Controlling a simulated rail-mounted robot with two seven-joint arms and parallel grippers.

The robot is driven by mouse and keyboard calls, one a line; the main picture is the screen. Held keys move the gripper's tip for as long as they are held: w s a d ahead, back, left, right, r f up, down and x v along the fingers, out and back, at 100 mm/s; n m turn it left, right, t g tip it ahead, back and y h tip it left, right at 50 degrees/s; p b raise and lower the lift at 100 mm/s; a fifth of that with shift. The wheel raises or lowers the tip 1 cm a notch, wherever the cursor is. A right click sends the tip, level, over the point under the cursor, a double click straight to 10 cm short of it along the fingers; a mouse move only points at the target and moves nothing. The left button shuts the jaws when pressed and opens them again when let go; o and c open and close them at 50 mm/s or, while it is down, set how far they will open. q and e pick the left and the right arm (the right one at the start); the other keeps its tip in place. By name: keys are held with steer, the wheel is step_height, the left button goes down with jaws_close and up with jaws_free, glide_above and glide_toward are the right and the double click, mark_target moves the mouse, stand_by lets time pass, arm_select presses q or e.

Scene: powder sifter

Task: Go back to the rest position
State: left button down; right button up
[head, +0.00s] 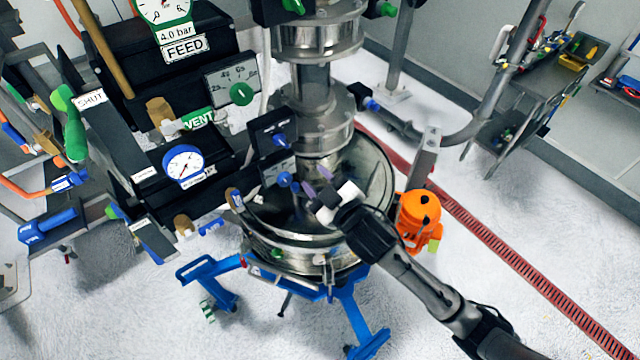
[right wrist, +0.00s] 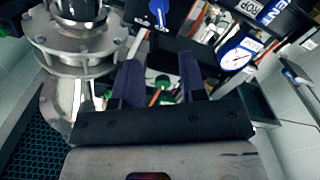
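My right gripper (head: 316,182) reaches in from the lower right, over the round steel sifter (head: 290,262) on its blue wheeled frame (head: 352,310). In the right wrist view its two dark purple fingers (right wrist: 160,80) stand apart with nothing held between them. In the head view the fingertips are close to a blue knob (head: 285,179) on the black control panel; I cannot tell whether they touch it. My left gripper is in neither view.
The black panel with a pressure gauge (head: 184,165) stands left of the gripper, and a steel column (head: 316,100) rises behind. An orange motor (head: 418,218) sits right of the sifter. A tool cart (head: 520,100) stands far right. White floor is open at lower right.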

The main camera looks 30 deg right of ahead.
steer(key=shift+s, duration=0.35)
stand_by(0.3)
steer(key=s+f+m+g+p, duration=0.1)
steer(key=s+f+g, duration=0.3)
steer(key=s, duration=0.6)
steer(key=s+f+m+g+h+p, duration=0.1)
steer(key=s+f+m+g, duration=0.2)
steer(key=s+f+g, duration=0.2)
steer(key=s+f+m+g+h+p, duration=0.1)
steer(key=s+f+g, duration=0.4)
steer(key=s+f, duration=0.5)
steer(key=s+d+p, duration=0.1)
steer(key=s, duration=0.5)
steer(key=shift+s+m, duration=0.3)
steer(key=shift+m, duration=0.1)
